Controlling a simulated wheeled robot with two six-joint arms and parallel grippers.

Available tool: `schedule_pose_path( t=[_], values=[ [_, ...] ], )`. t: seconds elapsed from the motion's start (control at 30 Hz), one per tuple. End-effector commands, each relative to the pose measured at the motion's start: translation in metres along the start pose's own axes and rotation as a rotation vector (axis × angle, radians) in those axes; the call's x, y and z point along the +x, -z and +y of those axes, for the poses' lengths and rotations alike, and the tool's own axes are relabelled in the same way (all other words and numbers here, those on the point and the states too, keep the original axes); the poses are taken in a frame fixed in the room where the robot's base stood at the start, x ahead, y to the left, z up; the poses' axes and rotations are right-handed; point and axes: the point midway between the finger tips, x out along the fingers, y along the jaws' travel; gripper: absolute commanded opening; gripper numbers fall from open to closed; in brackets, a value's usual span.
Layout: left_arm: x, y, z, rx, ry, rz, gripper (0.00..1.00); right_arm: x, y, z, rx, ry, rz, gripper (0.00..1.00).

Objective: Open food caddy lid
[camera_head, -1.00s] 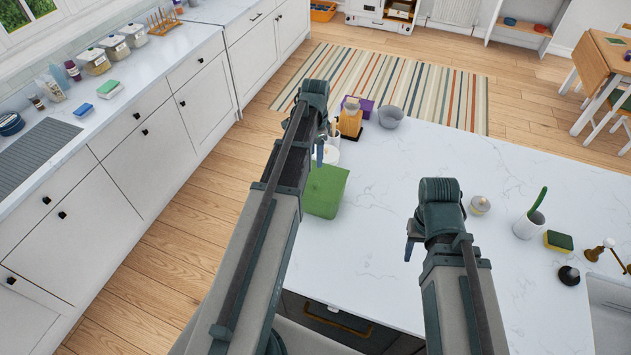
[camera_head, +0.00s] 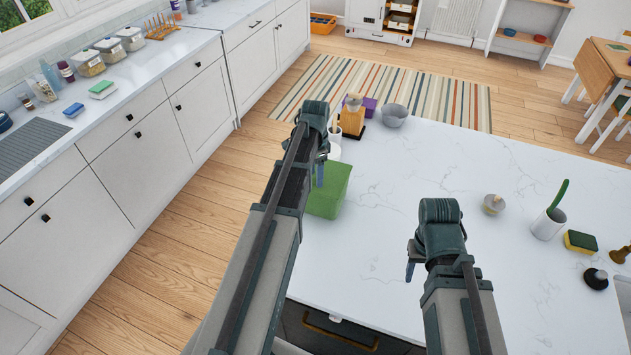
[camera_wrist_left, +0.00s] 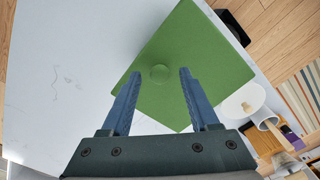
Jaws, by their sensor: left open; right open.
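The food caddy (camera_head: 327,193) is a green box near the left edge of the white island top. My right gripper (camera_head: 411,268) is open over the bare island top, apart from any object.
Behind the caddy stand a wooden block (camera_head: 352,118), a purple box (camera_head: 369,107) and a grey bowl (camera_head: 394,115). At right are a small jar (camera_head: 493,204), a white cup with a green brush (camera_head: 547,224) and a sponge (camera_head: 580,241). The island's middle (camera_head: 410,165) is clear.

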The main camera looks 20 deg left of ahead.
Motion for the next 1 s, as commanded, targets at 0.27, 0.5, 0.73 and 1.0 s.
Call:
schedule_pose_path(
  t=[0.27,0.5,0.73,1.0],
  values=[
    [0.0029,0.0000,0.0000,0.000,0.000,0.000,0.61,0.0029,0.0002,-0.0003,0.000,0.000,0.000,0.50],
    [0.0029,0.0000,0.0000,0.000,0.000,0.000,0.27,0.0029,0.0002,-0.0003,0.000,0.000,0.000,0.50],
    [0.0029,0.0000,-0.0001,0.000,0.000,0.000,0.00,0.0029,0.0002,-0.0003,0.000,0.000,0.000,0.50],
    [0.0030,0.0000,-0.0001,0.000,0.000,0.000,0.00,0.0029,0.0002,-0.0003,0.000,0.000,0.000,0.50]
  ],
)
